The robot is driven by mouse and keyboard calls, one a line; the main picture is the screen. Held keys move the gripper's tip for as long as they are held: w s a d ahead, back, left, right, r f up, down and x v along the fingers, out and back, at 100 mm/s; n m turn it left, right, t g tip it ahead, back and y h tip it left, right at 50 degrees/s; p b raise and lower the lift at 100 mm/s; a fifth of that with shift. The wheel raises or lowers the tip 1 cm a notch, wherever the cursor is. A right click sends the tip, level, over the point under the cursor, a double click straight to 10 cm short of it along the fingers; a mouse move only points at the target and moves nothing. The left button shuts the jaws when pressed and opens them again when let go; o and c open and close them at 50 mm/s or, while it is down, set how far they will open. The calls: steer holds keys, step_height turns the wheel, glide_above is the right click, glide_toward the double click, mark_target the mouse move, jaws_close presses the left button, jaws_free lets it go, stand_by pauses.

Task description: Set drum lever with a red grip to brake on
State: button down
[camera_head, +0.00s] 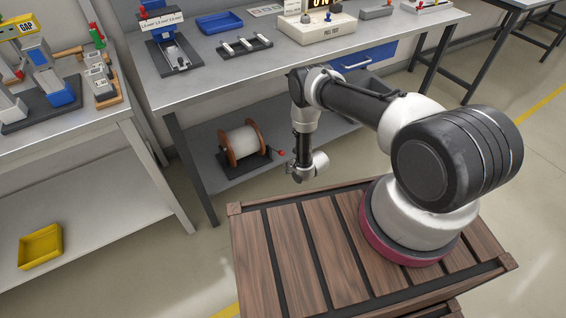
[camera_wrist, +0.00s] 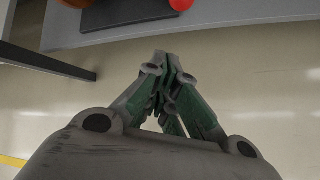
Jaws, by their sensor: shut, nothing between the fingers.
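A drum (camera_head: 243,142) with brown flanges and a white winding stands on a dark base on the lower shelf of the workbench. Its lever's red grip (camera_head: 281,153) sticks out at the right side of the drum. In the wrist view the red grip (camera_wrist: 181,4) is cut by the top edge, beside the dark base (camera_wrist: 125,13). My gripper (camera_wrist: 166,58) is shut and empty, its tips below the red grip in that view and apart from it. In the head view my gripper (camera_head: 289,169) is small, close to the grip; the exact gap is unclear.
The lower shelf (camera_head: 215,185) sits under the workbench top (camera_head: 215,75), with a bench leg (camera_head: 192,168) to the left. A second bench on the left carries other devices, and a yellow bin (camera_head: 40,246) lies on its lower shelf. Floor is open in front.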

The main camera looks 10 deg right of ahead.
mark_target(277, 151)
steer(key=shift+w+a+f, duration=0.15)
steer(key=shift+w+f, duration=0.05)
steer(key=shift+w, duration=0.75)
steer(key=shift+w+a+f, duration=0.1)
steer(key=shift+w+f, duration=0.15)
steer(key=shift+w, duration=0.65)
steer(key=shift+w+a+f, duration=0.15)
steer(key=shift+w+f, duration=0.05)
steer(key=shift+w, duration=0.75)
steer(key=shift+r, duration=0.1)
